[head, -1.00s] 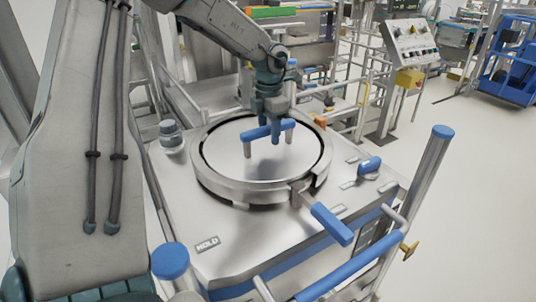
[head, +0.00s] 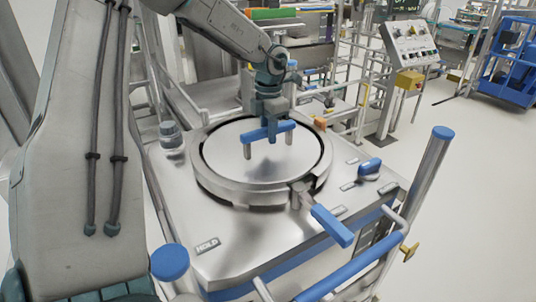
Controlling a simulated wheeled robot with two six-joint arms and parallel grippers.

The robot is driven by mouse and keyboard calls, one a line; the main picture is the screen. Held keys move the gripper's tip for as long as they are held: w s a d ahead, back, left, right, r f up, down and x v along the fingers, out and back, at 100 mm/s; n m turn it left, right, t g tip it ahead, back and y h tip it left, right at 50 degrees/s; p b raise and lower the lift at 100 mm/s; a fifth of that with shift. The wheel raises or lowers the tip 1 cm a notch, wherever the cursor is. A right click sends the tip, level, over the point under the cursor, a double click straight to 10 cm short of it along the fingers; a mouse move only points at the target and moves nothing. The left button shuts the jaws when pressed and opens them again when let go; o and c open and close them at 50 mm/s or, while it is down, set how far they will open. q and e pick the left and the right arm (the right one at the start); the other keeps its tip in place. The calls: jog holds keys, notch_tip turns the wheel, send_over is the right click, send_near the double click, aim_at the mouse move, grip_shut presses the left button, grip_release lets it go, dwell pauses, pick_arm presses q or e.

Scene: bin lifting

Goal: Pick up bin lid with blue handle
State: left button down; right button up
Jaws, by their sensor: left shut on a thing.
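The bin lid (head: 228,166) is a round, shiny steel disc with a blue bar handle (head: 251,135) on two metal posts. It lies inside the raised steel ring (head: 235,190) on top of the steel machine. My left gripper (head: 271,132) points down over the lid and is shut on the blue handle near its middle. The gripper hides part of the handle. The lid looks level within the ring. My right gripper is not in view.
A clamp lever with a blue grip (head: 332,225) juts from the ring's front right. A blue knob (head: 370,166) sits at the right. A blue-capped post (head: 440,150) and a blue-gripped rail (head: 352,266) border the machine's front. A control panel (head: 409,40) stands behind.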

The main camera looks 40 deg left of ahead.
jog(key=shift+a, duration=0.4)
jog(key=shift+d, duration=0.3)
pick_arm(q)
jog(key=shift+w+a+r+p, duration=0.1)
jog(key=shift+w+r+p, duration=0.1)
jog(key=shift+r+p, duration=0.45)
notch_tip(320, 180, up, 7)
jog(key=shift+s+r+b, duration=0.1)
jog(key=shift+b, duration=1.1)
jog(key=shift+r+p, duration=0.6)
jog(key=shift+r, duration=0.35)
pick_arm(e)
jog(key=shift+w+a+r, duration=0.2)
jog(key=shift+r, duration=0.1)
pick_arm(q)
jog(key=shift+r, duration=0.1)
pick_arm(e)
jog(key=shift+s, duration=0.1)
